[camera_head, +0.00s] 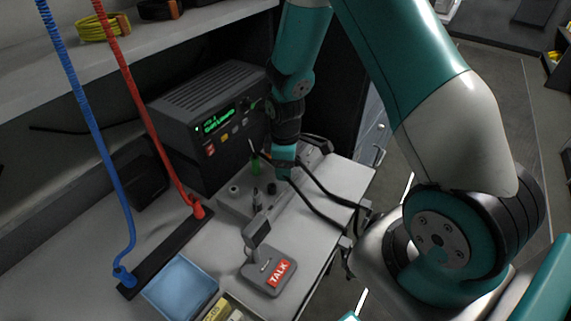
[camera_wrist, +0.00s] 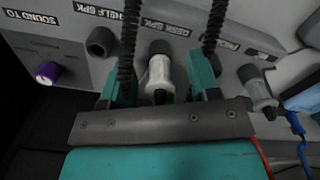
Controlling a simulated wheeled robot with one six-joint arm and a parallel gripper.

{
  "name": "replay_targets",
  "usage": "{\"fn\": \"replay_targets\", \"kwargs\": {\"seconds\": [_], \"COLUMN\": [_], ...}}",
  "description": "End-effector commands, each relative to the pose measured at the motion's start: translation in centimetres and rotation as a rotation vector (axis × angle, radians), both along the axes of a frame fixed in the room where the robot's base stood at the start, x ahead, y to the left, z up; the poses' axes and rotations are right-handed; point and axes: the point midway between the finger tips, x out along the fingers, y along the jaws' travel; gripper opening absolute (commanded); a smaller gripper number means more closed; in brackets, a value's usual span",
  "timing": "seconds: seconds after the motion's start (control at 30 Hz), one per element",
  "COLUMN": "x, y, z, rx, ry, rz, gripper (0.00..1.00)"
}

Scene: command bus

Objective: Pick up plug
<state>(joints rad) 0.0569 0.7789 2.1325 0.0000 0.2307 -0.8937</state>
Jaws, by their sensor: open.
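A grey-white plug (camera_wrist: 159,72) with a dark tip sits at the panel under the "DESK SPK" label in the wrist view. My gripper (camera_wrist: 162,82) is open, with one teal finger on each side of this plug. I cannot tell whether the fingers touch it. A second, similar plug (camera_wrist: 256,88) is to the right, outside the fingers. In the head view my gripper (camera_head: 281,168) is low over the grey socket box (camera_head: 232,203) on the desk, and the plug between the fingers is hard to make out.
An empty dark socket (camera_wrist: 101,42) and a purple-ended plug (camera_wrist: 47,73) are left of the fingers. Dark coiled cords run close to both fingers. A dark radio (camera_head: 215,120) stands behind. A TALK microphone base (camera_head: 268,272) and blue tray (camera_head: 180,288) lie in front.

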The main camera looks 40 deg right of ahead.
Motion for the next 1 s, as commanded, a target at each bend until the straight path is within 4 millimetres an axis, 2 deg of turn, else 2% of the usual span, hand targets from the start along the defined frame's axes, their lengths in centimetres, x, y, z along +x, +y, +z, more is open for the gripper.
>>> {"fn": "replay_targets", "kwargs": {"seconds": [0.1, 0.3, 0.6, 0.77, 0.87, 1.0], "x": [0.0, 0.0, 0.0, 0.1, 0.2, 0.2], "y": [0.0, 0.0, 0.0, 0.0, 0.0, 0.0], "z": [0.0, 0.0, 0.1, 0.9, 2.2, 5.5], "rx": [-0.001, -0.001, 0.000, -0.001, 0.000, 0.000], "ry": [-0.001, -0.001, -0.001, -0.004, -0.006, -0.009], "rz": [0.000, 0.000, 0.000, 0.000, 0.000, 0.000], "gripper": [0.54, 0.10, 0.10, 0.10, 0.10, 0.10]}}
